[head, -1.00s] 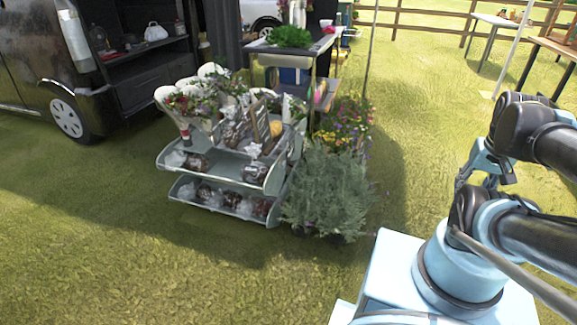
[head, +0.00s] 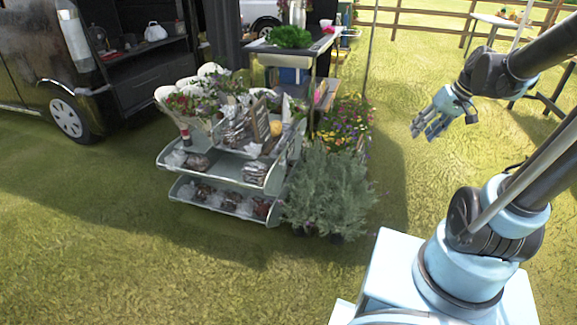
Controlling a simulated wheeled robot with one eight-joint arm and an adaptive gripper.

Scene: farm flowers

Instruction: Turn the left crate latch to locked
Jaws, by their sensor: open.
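My gripper (head: 428,128) hangs at the right in the head view, above the grass and to the right of the flower stand. Its fingers point down and left, and it is open and empty. It touches nothing. No crate latch can be made out in this view. The nearest goods are on a grey two-tier display stand (head: 215,208), well to the left of my gripper.
The stand holds flower bunches (head: 190,100) and wrapped goods. Grey-green potted plants (head: 328,190) and colourful flowers (head: 345,120) stand beside it. A table (head: 300,50) and a dark van (head: 60,65) are behind. The front grass (head: 130,275) is clear.

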